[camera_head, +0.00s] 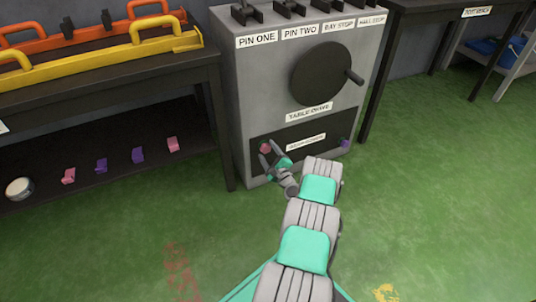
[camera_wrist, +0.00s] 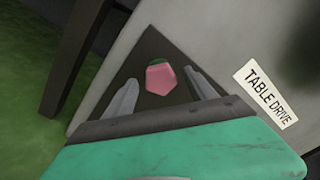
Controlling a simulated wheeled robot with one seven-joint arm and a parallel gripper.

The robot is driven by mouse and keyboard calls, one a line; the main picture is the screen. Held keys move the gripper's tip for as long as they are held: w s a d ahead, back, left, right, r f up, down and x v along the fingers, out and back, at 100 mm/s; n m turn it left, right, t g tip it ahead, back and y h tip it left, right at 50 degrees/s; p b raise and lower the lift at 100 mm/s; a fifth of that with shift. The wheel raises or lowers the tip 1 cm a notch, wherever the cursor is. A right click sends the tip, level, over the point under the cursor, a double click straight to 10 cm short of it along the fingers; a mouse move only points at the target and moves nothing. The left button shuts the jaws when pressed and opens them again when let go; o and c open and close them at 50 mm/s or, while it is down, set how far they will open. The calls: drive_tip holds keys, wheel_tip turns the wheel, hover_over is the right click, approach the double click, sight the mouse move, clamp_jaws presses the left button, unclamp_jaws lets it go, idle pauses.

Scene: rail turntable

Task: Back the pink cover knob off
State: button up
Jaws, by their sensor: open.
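The pink cover knob (camera_head: 265,148) sits at the left end of a dark cover panel (camera_head: 308,147) low on the front of the grey cabinet (camera_head: 243,95). In the wrist view the pink knob (camera_wrist: 161,77) is a small faceted piece, with a bit of green showing at its top edge. My gripper (camera_head: 268,155) is at the knob; its open fingers (camera_wrist: 163,90) lie on either side of it with gaps showing. Whether a finger touches the knob cannot be told. A purple knob (camera_head: 345,143) is at the panel's right end.
A dark wheel (camera_head: 328,74) with a handle is above the panel, over the TABLE DRIVE label (camera_head: 309,112). A dark bench (camera_head: 226,120) stands close on the left, with pink and purple clips on its lower shelf. Green floor is clear in front.

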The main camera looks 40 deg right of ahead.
drive_tip(key=c, duration=1.3)
drive_tip(key=n+b, duration=0.3)
drive_tip(key=n, duration=0.2)
drive_tip(key=shift+f+n, duration=0.15)
drive_tip(key=shift+n, duration=0.25)
drive_tip(key=n+b, duration=0.1)
drive_tip(key=n, duration=1)
drive_tip(key=shift+r+n, duration=0.2)
drive_tip(key=shift+n, duration=0.2)
drive_tip(key=n, duration=0.5)
drive_tip(key=shift+n, duration=0.3)
